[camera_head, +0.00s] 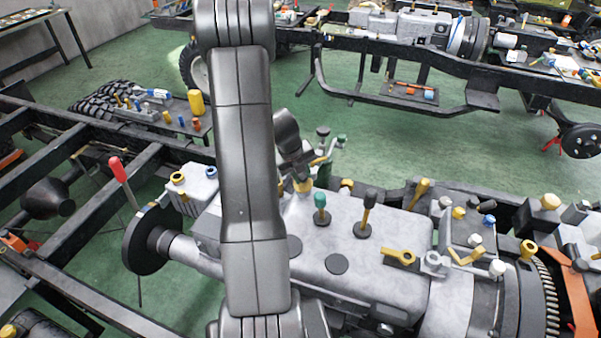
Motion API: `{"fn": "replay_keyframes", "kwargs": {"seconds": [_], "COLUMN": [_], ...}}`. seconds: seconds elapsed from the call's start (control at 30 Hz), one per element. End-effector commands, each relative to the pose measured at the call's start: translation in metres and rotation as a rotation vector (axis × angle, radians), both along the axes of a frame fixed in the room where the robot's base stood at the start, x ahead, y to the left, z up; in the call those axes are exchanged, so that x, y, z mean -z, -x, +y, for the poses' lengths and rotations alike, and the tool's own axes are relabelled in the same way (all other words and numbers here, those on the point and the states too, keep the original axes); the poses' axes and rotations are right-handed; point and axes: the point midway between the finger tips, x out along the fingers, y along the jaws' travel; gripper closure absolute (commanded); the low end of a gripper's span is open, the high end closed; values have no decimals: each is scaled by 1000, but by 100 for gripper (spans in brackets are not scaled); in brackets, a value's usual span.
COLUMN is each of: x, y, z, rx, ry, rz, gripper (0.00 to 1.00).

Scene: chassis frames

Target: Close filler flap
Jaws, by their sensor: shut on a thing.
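My gripper (301,176) shows just right of my arm, pointing down over the grey gearbox housing (345,232). Its tips are shut on a small yellow piece (304,186) at the top edge of the housing. This piece looks like the filler flap, but it is small and partly covered by the tips, so I cannot tell its angle. My arm hides part of the housing to the left.
Levers with a green knob (320,201) and a dark knob (370,196) stand close to the right of my gripper. A red-handled lever (120,170) rises at left. Black chassis rails (80,135) run alongside. Green floor (390,145) is open behind.

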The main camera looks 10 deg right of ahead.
Motion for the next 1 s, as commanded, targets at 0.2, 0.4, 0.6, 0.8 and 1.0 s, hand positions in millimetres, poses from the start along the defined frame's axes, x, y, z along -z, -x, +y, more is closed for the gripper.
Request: {"fn": "replay_keyframes", "kwargs": {"seconds": [0.2, 0.4, 0.6, 0.8, 1.0], "x": [2, 3, 3, 2, -2], "y": [2, 3, 3, 2, 2], "z": [0, 0, 0, 0, 1], "rx": [2, 2, 2, 2, 1], "ry": [-5, -5, -5, -4, -4], "rz": [11, 12, 13, 11, 9], "gripper": [100, 100, 60, 52, 52]}}
